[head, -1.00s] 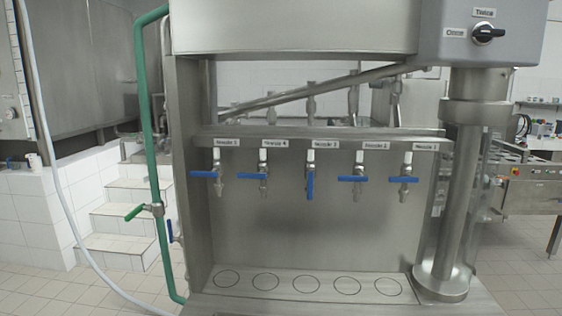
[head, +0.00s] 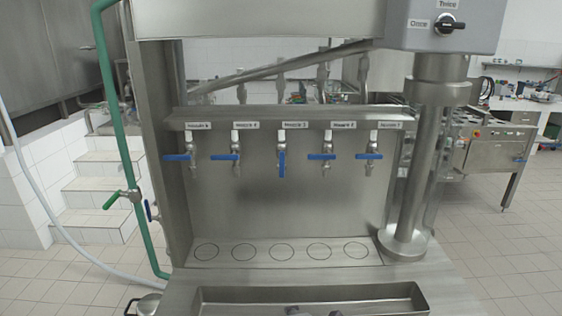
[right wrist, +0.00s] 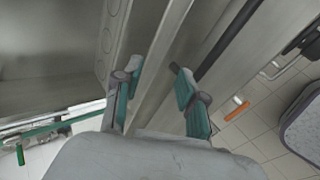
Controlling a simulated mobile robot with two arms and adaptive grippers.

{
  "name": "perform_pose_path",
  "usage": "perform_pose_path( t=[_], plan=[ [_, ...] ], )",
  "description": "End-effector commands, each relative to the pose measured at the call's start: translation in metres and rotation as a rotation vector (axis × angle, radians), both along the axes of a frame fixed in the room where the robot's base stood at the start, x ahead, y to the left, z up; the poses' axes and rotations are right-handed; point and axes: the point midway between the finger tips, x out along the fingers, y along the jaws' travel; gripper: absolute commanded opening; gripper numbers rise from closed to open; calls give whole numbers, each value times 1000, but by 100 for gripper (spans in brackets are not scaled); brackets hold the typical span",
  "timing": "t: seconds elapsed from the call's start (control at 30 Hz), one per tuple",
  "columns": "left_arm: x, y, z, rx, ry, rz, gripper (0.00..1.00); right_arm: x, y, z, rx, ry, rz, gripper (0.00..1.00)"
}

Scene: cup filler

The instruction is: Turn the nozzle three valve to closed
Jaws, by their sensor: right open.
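The nozzle three valve (head: 282,163) is the middle one in the row on the steel filler; its blue handle hangs straight down. The blue handles of the neighbouring valves, nozzle four (head: 226,158) and nozzle two (head: 321,157), lie sideways. My right gripper (right wrist: 155,77) shows in the right wrist view with its two teal-padded fingers apart and nothing between them. My left gripper is not in view.
A steel tray (head: 230,294) sits at the filler's front, with small grey parts at the picture's bottom edge that I cannot identify. A thick post (head: 408,190) stands right of the nozzles. A green pipe (head: 118,110) runs down the left.

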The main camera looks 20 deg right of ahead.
Motion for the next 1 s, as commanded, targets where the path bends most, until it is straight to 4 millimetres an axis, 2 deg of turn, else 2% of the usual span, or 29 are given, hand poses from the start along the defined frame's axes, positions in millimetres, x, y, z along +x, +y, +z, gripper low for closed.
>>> perform_pose_path(
  t=[0.03,0.17,0.2,0.3,0.4,0.5,0.6,0.77,1.0],
  plan=[
    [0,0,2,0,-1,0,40,23,0,24,-116,-57,75,41],
    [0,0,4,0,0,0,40,77,-1,90,-526,-187,279,41],
    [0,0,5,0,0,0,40,91,-2,112,-661,-220,326,41],
    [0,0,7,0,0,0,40,120,-9,164,-985,-272,405,41],
    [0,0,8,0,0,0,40,140,-16,207,-1248,-288,439,41],
    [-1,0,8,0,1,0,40,151,-21,236,-1428,-285,448,41],
    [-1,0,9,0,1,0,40,156,-24,251,-1521,-277,451,41],
    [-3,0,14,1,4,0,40,167,-28,257,-1551,-270,451,41],
    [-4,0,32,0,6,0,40,209,-41,259,-1548,-268,450,41]
  ],
)
